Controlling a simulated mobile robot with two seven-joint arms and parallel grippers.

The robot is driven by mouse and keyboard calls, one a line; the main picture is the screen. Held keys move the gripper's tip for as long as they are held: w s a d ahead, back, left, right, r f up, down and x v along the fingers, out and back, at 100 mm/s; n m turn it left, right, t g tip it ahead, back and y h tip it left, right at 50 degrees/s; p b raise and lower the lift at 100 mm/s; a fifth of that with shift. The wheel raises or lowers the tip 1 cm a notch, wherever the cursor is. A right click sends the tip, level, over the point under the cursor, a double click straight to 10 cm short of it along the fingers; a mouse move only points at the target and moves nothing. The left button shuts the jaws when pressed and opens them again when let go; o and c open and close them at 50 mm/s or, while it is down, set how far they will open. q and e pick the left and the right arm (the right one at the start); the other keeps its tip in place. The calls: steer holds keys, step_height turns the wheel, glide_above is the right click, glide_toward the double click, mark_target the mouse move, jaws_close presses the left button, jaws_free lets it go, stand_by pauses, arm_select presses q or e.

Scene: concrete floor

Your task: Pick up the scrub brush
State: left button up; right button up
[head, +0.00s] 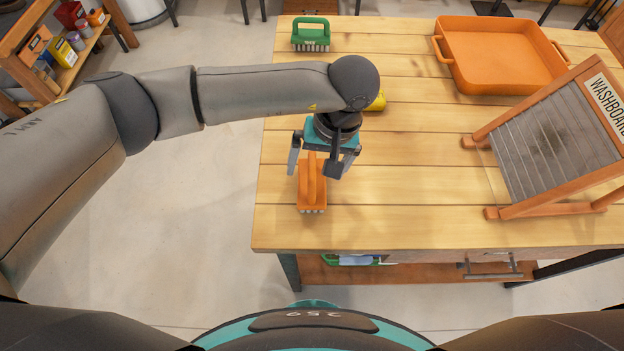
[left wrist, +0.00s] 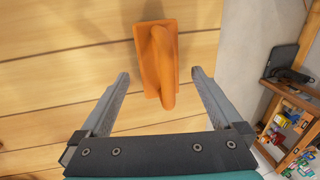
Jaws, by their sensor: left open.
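An orange scrub brush (head: 312,188) with a raised handle and pale bristles sits on the wooden table, near its front left corner. My left gripper (head: 318,168) is above it, pointing down, with one finger on each side of the brush as seen from the head. In the left wrist view the brush (left wrist: 157,62) lies beyond the open fingertips (left wrist: 160,80), roughly centred between them. The left gripper is open and holds nothing. A green brush (head: 310,35) stands at the table's far left edge. My right gripper is not in view.
The wooden table (head: 400,220) has free room right of the orange brush. A washboard (head: 555,145) leans at the right. An orange tray (head: 500,55) sits at the back right. A yellow object (head: 378,102) is partly hidden behind my left arm.

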arm_select(q)
steer(key=shift+s+a+f, duration=0.1)
steer(key=shift+a+f, duration=0.05)
steer(key=shift+f, duration=0.6)
steer(key=shift+a+f, duration=0.15)
steer(key=shift+f, duration=0.55)
steer(key=shift+c, duration=0.2)
steer(key=c, duration=1.4)
